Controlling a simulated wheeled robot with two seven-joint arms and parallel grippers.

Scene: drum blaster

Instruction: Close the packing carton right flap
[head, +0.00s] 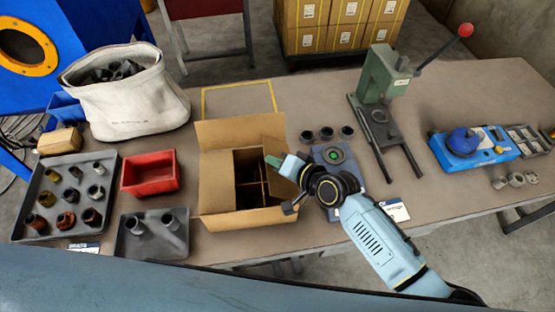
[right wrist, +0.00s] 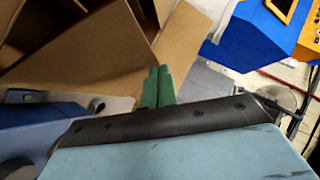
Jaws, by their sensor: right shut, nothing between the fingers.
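The packing carton (head: 217,180) is an open brown cardboard box at the middle of the table, with inner dividers visible. Its far flap (head: 240,130) stands up and its near flap (head: 245,217) leans outward over the front. In the right wrist view the green fingertips (right wrist: 158,86) lie close against a cardboard panel (right wrist: 105,50); contact cannot be told. My left gripper is not in view.
Left of the carton are a red bin (head: 150,187), a grey tray (head: 127,247) with cylinders and a larger parts tray (head: 40,228). A green press (head: 380,80) and several dark cups (head: 327,133) stand to the right.

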